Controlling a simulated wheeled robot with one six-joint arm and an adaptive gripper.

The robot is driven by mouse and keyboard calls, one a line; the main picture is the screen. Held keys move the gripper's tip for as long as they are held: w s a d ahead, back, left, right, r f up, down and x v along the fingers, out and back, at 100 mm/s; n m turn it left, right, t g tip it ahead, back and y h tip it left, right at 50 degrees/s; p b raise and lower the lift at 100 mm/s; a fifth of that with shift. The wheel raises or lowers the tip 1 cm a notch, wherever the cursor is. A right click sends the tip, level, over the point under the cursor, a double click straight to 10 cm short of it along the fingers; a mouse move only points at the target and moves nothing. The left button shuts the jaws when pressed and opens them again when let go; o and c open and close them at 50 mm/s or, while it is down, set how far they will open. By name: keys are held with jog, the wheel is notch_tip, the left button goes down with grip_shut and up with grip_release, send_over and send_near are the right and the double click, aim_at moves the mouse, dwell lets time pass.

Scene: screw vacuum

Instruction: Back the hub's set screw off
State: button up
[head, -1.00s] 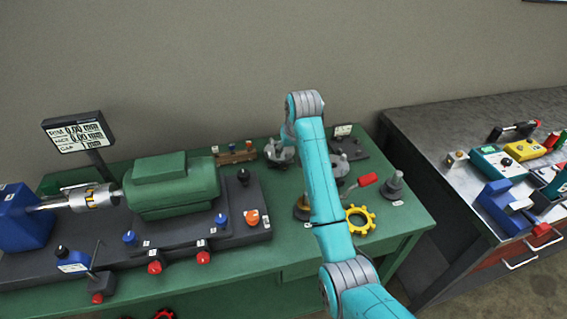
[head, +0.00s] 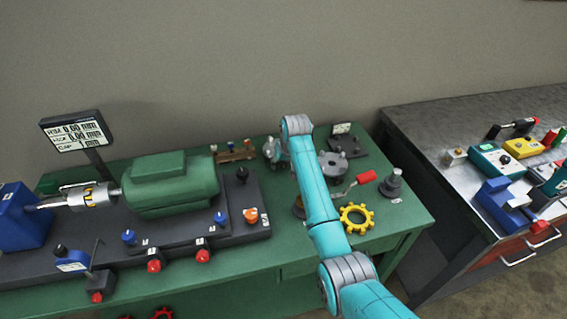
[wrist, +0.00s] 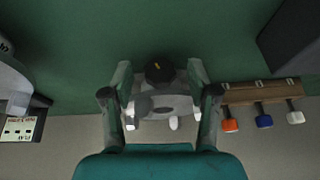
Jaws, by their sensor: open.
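A silver coupling hub (head: 92,196) with yellow marks sits on the shaft between the blue block and the green motor (head: 172,186). Its set screw is too small to make out. My gripper (wrist: 160,92) points down over the back of the green bench, its fingers apart. In the head view my gripper (head: 275,150) is small and partly hidden by my arm. A wooden rack with orange, blue and white key ends (wrist: 262,93) stands to its right in the wrist view.
The display (head: 77,131) stands behind the coupling. A red-handled tool (head: 366,177), a yellow gear (head: 356,218) and a grey post (head: 394,186) lie at the bench's right. Another bench (head: 440,125) with tools stands further right. Bare green bench shows in front of the rack.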

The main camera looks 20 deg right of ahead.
jog(key=shift+c, duration=0.3)
grip_shut()
jog(key=shift+a+h, duration=0.15)
jog(key=shift+h, duration=0.45)
jog(key=shift+o, duration=0.3)
grip_release()
jog(key=shift+r, duration=0.1)
